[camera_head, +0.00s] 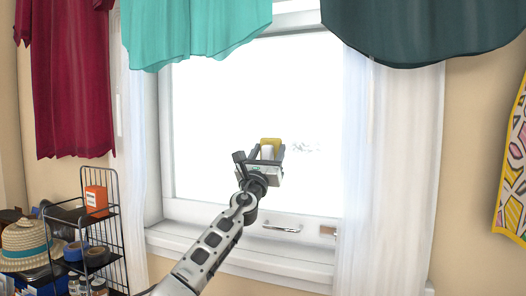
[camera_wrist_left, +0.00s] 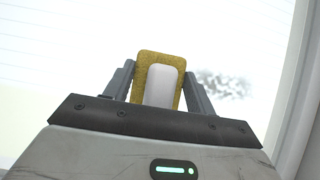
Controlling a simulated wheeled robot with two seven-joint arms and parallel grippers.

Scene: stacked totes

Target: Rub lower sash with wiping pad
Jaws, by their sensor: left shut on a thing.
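The lower sash (camera_head: 205,120) is a bright glass pane in a white frame, straight ahead in the head view. My left gripper (camera_head: 267,150) is shut on the wiping pad (camera_head: 270,142), a yellow pad with a white handle. The pad (camera_wrist_left: 145,67) stands upright between the fingers in the left wrist view. It is in front of the glass; I cannot tell whether it touches. My right gripper is not in view.
A metal handle (camera_head: 282,228) sits on the sash's bottom rail. White curtains (camera_head: 394,160) flank the window. Teal (camera_head: 195,30), dark green and red garments hang above and left. A black wire rack (camera_head: 108,225), with an orange box, tape rolls and a straw hat nearby, stands at left.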

